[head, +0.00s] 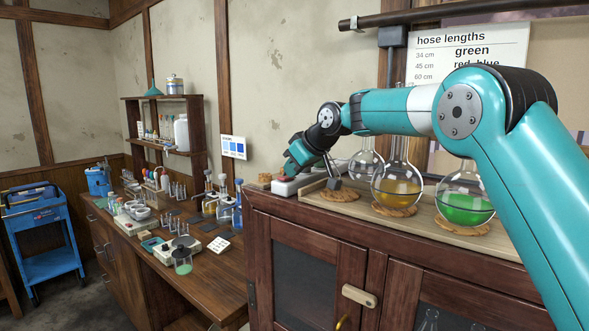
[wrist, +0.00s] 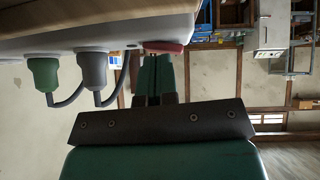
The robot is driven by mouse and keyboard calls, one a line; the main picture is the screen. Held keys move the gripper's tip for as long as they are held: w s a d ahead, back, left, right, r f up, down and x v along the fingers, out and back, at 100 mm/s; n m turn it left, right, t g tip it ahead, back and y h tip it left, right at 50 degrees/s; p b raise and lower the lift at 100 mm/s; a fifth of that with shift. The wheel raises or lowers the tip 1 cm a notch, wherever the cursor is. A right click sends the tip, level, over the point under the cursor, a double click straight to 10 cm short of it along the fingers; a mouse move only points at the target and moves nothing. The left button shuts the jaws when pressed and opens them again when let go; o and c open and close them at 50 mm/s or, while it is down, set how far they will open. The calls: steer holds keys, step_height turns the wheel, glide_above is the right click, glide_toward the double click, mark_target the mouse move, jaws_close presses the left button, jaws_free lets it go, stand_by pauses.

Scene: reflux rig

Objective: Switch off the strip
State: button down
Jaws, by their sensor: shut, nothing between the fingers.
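The white power strip (head: 284,188) lies on top of the wooden cabinet, near its left end. It fills the upper left of the wrist view (wrist: 100,38). A red switch (wrist: 165,47) is at one end of it, partly hidden by my fingers. A green plug (wrist: 42,74) and a grey plug (wrist: 93,70) with cables are fitted in the strip. My gripper (head: 287,170) is shut and empty, its green fingertips (wrist: 166,58) right at the red switch. They look to be touching it; I cannot tell how far the switch is pressed.
Round flasks with yellow (head: 397,190) and green (head: 465,208) liquid stand on cork rings right of the strip, close under my arm. A lower bench (head: 205,262) at left is crowded with glassware. A blue cart (head: 42,235) stands at far left.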

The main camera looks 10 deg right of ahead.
steer(key=b+v, duration=0.3)
steer(key=v, duration=1.4)
steer(key=shift+s+d, duration=0.15)
steer(key=shift+s, duration=0.05)
steer(key=s+a+f+g+b, duration=0.15)
steer(key=s+a+f, duration=0.25)
steer(key=s+f, duration=0.4)
steer(key=s+a+f+g+b, duration=0.1)
steer(key=s+a+f+g, duration=0.25)
steer(key=s+f, duration=0.75)
steer(key=s, duration=0.4)
steer(key=s+f+g, duration=0.1)
steer(key=s+f, duration=0.3)
steer(key=s, duration=0.3)
steer(key=s+f+m+g, duration=0.1)
steer(key=s+f, duration=0.3)
steer(key=s, duration=0.2)
steer(key=shift+s+h+b, duration=0.3)
steer(key=shift+s+h, duration=0.1)
